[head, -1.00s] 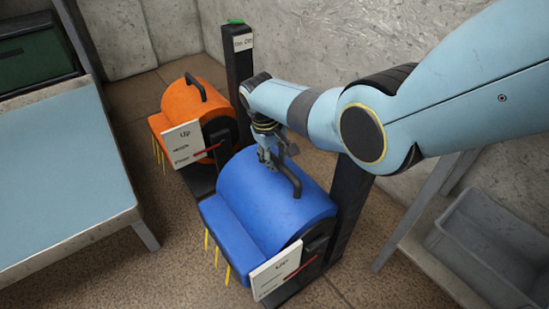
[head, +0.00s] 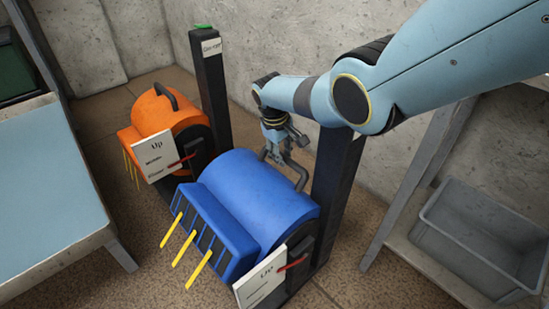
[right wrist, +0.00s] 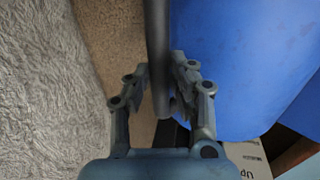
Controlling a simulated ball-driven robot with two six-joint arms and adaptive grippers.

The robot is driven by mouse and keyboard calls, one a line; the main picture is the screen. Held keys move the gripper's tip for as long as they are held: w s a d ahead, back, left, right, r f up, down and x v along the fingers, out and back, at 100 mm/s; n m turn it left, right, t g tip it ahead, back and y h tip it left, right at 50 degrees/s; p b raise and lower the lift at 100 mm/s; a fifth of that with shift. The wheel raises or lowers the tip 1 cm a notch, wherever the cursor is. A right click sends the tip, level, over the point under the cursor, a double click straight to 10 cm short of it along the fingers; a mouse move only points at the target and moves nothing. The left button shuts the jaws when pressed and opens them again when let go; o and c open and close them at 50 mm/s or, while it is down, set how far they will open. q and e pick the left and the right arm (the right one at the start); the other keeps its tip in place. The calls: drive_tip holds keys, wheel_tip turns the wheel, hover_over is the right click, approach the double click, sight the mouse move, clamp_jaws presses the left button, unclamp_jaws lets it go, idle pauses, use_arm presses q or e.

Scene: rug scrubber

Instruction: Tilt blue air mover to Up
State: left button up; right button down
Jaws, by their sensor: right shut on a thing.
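The blue air mover (head: 260,195) stands at the centre of the head view, its outlet tipped outward and slightly up, with yellow streamers (head: 185,248) sticking out. Its white card (head: 260,281) reads "Up" at the top, and a red pointer (head: 292,262) lies near that word; its exact reading is too small to tell. My right gripper (head: 279,160) is shut on the dark handle (head: 299,177) at the back of the drum. In the right wrist view the handle (right wrist: 158,35) runs between the fingers, beside the blue drum (right wrist: 235,70). My left gripper is out of view.
An orange air mover (head: 165,120) with its own "Up" card stands to the left behind. Dark posts (head: 210,95) rise beside both. A pale blue table (head: 45,190) is at left, a shelf with a grey bin (head: 480,235) at right, and a wall behind.

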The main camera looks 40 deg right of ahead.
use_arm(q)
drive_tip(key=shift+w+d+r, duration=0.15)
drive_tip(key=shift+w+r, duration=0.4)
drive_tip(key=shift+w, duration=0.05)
use_arm(e)
drive_tip(key=shift+w+d, duration=0.25)
drive_tip(key=shift+d, duration=0.6)
drive_tip(key=shift+r, duration=0.1)
drive_tip(key=c, duration=1.2)
unclamp_jaws()
drive_tip(key=shift+s, duration=0.1)
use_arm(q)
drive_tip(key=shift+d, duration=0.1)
use_arm(e)
drive_tip(key=shift+o, duration=0.2)
drive_tip(key=shift+a, duration=0.15)
drive_tip(key=shift+a+r, duration=0.1)
drive_tip(key=shift+r, duration=0.3)
wheel_tip(320, 180, up, 11)
drive_tip(key=a, duration=0.2)
drive_tip(key=shift+s, duration=0.15)
drive_tip(key=shift+f, duration=0.15)
